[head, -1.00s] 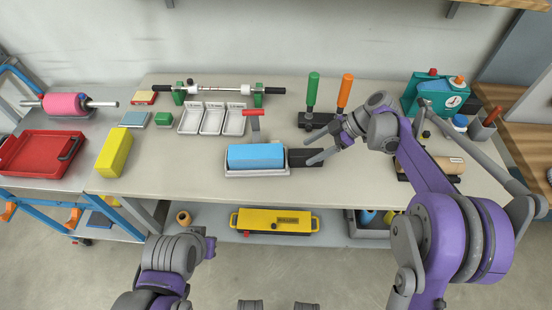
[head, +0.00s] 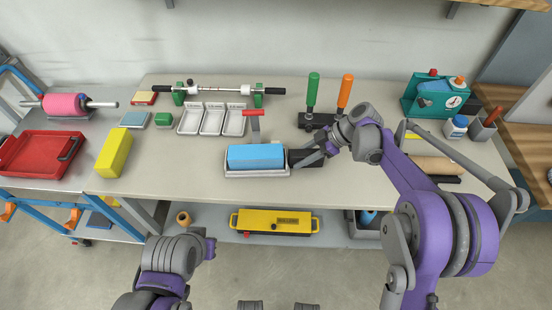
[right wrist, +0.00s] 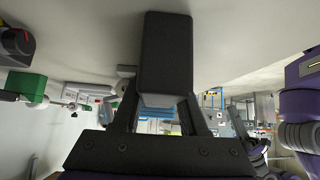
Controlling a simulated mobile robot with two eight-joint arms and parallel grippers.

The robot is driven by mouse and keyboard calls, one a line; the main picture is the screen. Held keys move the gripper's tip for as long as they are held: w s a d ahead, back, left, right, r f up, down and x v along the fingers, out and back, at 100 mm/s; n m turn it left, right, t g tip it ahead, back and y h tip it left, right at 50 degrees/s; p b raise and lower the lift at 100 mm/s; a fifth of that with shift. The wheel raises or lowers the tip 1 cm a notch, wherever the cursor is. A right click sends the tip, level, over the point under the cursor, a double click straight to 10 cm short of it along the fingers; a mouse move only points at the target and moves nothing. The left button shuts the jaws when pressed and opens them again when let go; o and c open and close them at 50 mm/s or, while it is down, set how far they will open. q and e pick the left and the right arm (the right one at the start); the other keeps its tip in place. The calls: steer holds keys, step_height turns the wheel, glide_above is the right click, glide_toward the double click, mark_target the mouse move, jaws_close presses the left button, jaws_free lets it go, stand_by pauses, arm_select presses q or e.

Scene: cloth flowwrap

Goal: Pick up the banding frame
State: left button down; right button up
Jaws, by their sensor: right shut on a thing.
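A black block (head: 301,157) lies on the table against the right end of a white tray (head: 257,174) that holds a blue block (head: 256,156). I cannot tell whether this black block is the banding frame or a part of it. My right gripper (head: 316,153) is shut on the black block from the right. The right wrist view shows the black block (right wrist: 165,55) between the two fingers (right wrist: 160,112). The fingers partly hide the block in the head view. My left gripper (head: 207,245) is low in front of the table, its jaws unclear.
A stand with a green handle (head: 313,90) and an orange handle (head: 345,90) is behind my right gripper. White trays (head: 212,121) and a yellow block (head: 114,153) are to the left.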

jaws_close()
step_height(320, 180, up, 10)
steer(key=shift+r+p, duration=0.1)
steer(key=shift+p, duration=0.3)
stand_by(0.3)
steer(key=shift+f, duration=0.2)
steer(key=shift+f+b, duration=2.65)
steer(key=shift+f, duration=2.25)
